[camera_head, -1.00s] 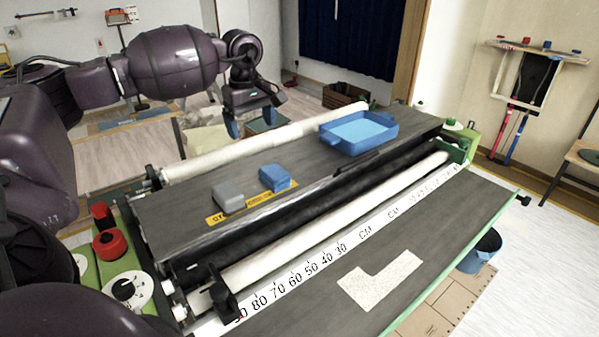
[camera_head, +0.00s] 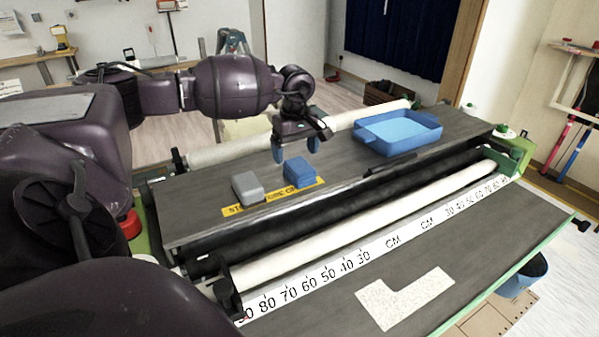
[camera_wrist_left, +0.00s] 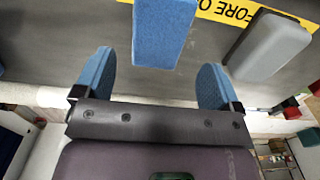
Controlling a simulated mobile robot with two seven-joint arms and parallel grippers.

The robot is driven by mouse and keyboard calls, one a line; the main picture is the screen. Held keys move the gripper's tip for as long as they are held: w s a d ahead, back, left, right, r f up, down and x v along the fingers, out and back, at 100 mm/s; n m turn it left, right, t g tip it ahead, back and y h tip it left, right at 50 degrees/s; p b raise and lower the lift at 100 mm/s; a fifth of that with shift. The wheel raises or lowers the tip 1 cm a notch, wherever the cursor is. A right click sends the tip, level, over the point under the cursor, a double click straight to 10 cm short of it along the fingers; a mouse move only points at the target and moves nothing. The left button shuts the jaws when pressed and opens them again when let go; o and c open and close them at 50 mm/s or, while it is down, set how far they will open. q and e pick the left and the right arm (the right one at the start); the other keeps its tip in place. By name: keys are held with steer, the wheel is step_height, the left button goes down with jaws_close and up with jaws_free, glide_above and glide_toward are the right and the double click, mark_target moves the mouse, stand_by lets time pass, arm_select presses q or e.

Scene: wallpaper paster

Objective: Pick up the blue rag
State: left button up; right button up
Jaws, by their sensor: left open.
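The blue rag (camera_head: 299,172) is a small blue block-like piece on the dark top of the pasting machine, beside a grey block (camera_head: 247,187). My left gripper (camera_head: 296,148) is open and empty, just above and behind the rag, with its two blue fingers pointing down. In the left wrist view the rag (camera_wrist_left: 162,32) lies ahead of the fingertips, between their lines, and the open gripper (camera_wrist_left: 155,78) does not touch it. The grey block (camera_wrist_left: 268,45) shows to the right there. My right gripper is not in view.
A blue tray (camera_head: 362,136) sits farther right on the machine top (camera_head: 210,214). White rollers (camera_head: 290,255) run along the front and back. A pale L-shaped paper piece (camera_head: 405,297) lies on the front board. A yellow label strip (camera_head: 232,211) is under the blocks.

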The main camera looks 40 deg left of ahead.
mark_target(297, 162)
arm_select(q)
step_height(297, 162, down, 5)
steer(key=shift+w+d+r, duration=0.15)
steer(key=shift+r, duration=0.05)
steer(key=c, duration=1)
